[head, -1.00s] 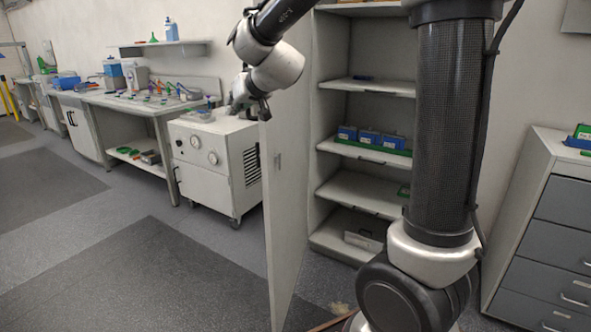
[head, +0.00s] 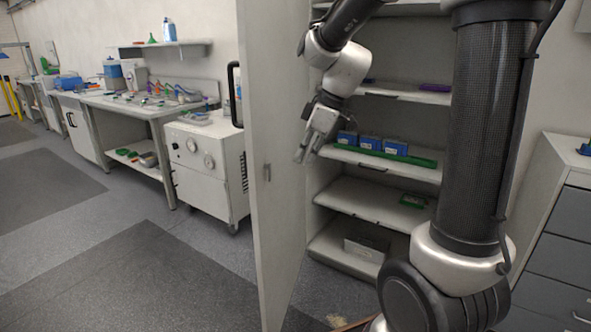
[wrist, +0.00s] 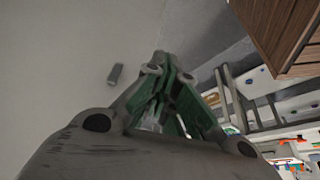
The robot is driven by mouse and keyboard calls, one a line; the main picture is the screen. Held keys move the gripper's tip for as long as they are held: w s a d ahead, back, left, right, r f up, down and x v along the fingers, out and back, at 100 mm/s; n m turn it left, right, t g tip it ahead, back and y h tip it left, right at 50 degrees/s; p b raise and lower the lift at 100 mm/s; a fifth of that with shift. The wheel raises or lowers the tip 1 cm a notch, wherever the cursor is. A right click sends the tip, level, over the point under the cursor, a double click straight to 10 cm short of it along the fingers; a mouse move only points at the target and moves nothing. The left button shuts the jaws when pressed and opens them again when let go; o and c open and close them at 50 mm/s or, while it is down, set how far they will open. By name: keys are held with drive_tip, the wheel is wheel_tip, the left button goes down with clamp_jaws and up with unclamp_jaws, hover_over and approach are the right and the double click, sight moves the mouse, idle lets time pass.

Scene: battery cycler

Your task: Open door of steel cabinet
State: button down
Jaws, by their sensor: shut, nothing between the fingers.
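The steel cabinet (head: 345,222) stands right of centre in the head view, its shelves exposed. Its tall pale door (head: 277,130) stands swung out to the left of the shelves, seen at a steep angle. A black handle (head: 234,95) shows on the door's far side, at its left edge. My gripper (head: 306,150) is shut and empty, on the shelf side of the door, in front of the shelves. In the wrist view my gripper's fingers (wrist: 162,100) are closed together, with the pale door surface (wrist: 60,70) to the left. I cannot tell whether they touch the door.
Blue boxes (head: 369,143) stand on a middle shelf beside a green strip. A wheeled white unit (head: 205,165) and a workbench (head: 120,103) stand left of the door. A drawer unit (head: 548,225) stands at the right. The floor at the left is clear.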

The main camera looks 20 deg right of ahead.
drive_tip(key=w+a+f, duration=0.4)
drive_tip(key=a+f, duration=0.2)
drive_tip(key=f, duration=0.2)
drive_tip(key=shift+a+f, duration=0.2)
drive_tip(key=shift+f, duration=0.15)
drive_tip(key=shift+a, duration=0.1)
